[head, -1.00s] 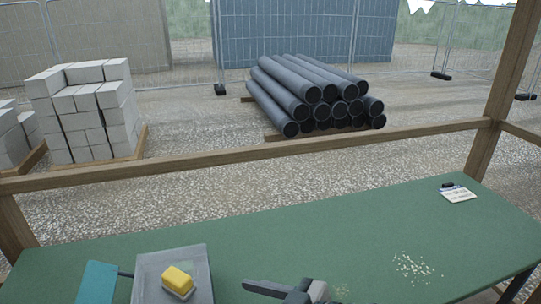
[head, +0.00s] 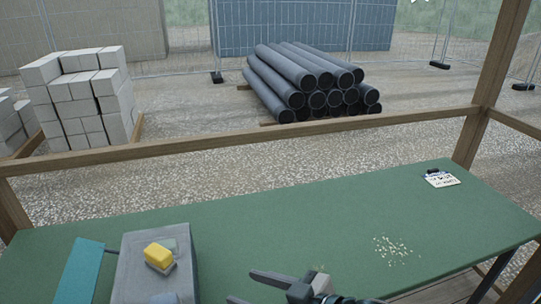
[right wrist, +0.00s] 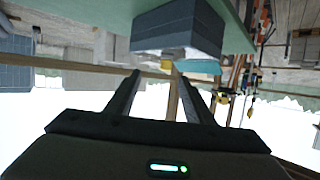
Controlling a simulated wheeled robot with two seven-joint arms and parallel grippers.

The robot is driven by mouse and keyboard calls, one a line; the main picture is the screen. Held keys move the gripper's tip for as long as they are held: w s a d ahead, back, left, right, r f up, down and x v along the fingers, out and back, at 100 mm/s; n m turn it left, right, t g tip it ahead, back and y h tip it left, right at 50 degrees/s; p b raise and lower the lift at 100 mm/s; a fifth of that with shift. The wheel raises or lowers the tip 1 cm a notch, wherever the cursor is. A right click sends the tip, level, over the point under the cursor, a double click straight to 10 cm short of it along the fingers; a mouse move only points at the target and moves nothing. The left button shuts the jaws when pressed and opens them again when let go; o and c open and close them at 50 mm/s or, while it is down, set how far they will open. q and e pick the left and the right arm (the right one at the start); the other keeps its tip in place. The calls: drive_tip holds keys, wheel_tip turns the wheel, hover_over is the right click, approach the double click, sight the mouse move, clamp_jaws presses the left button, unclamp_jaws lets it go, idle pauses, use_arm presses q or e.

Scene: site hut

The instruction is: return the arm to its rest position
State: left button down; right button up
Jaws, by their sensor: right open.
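My right gripper (head: 242,287) is at the bottom middle of the head view, over the green table (head: 320,225). Its dark fingers are apart with nothing between them. It also shows in the right wrist view (right wrist: 160,78), where the two fingers reach up and the picture is upside down. A grey box (head: 125,282) stands to the left of the gripper, apart from it, with a yellow block (head: 158,255) on top. In the right wrist view the box (right wrist: 180,30) lies beyond the fingertips. My left gripper is not in view.
A teal sheet or panel (head: 78,270) is left of the box. Pale crumbs (head: 393,250) lie on the table right of the gripper. A small card (head: 442,180) with a dark item sits at the far right. A wooden rail (head: 240,142) runs behind the table. The table's middle is clear.

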drive_tip(key=s+d+f+m+h, duration=0.2)
drive_tip(key=d+f+m+h, duration=0.15)
drive_tip(key=d+f, duration=0.4)
drive_tip(key=s+d+f+m+h, duration=0.3)
drive_tip(key=d+f+h, duration=0.1)
drive_tip(key=d+f, duration=0.4)
drive_tip(key=s+d+f+m+g+h, duration=0.35)
drive_tip(key=s+d+f, duration=0.75)
drive_tip(key=s, duration=0.4)
wheel_tip(320, 180, down, 29)
drive_tip(key=n+g, duration=0.1)
drive_tip(key=g, duration=0.1)
drive_tip(key=s+d+f, duration=0.2)
drive_tip(key=s+f, duration=1.4)
drive_tip(key=s, duration=0.1)
drive_tip(key=shift+f, duration=0.35)
drive_tip(key=shift+g, duration=0.25)
